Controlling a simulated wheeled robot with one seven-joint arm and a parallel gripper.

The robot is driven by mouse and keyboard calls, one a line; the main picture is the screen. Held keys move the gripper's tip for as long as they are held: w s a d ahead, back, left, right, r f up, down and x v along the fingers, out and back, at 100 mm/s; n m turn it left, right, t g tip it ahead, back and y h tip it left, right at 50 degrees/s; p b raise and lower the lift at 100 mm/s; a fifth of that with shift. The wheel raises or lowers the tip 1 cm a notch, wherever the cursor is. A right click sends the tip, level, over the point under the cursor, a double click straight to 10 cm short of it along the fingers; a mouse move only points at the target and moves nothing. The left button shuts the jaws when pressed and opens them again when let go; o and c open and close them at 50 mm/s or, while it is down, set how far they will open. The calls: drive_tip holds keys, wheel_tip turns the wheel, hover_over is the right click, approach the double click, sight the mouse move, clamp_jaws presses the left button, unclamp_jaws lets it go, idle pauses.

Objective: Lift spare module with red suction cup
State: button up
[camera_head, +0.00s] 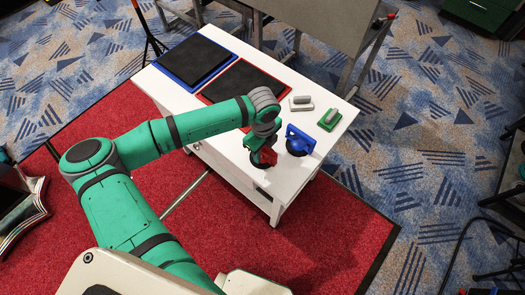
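A white table (225,128) stands ahead of me. Two flat black panels lie on it: one with a blue edge (196,58) at the far left and one with a red edge (245,82) beside it. I cannot tell which is the spare module. The red suction cup (264,157), with a black pad, is at the table's near right corner. My gripper (260,152) is right over it, at its handle. The fingers are small and partly hidden, so I cannot tell whether they are closed on the handle. A blue suction cup (300,140) stands just to the right.
A white block with a grey handle (301,102) and a green block with a grey handle (330,118) lie behind the suction cups. A large grey panel on a stand (325,30) rises behind the table. Red carpet (300,235) is clear in front.

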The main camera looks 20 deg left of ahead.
drive_tip(key=shift+f, duration=0.1)
clamp_jaws()
idle(0.3)
wheel_tip(320, 180, up, 4)
drive_tip(key=shift+s, duration=0.15)
drive_tip(key=s+a+r, duration=0.1)
drive_tip(key=s+r, duration=0.8)
drive_tip(key=s, duration=0.4)
drive_tip(key=shift+s+a+r, duration=0.15)
drive_tip(key=shift+s+a, duration=0.1)
drive_tip(key=shift+s, duration=0.05)
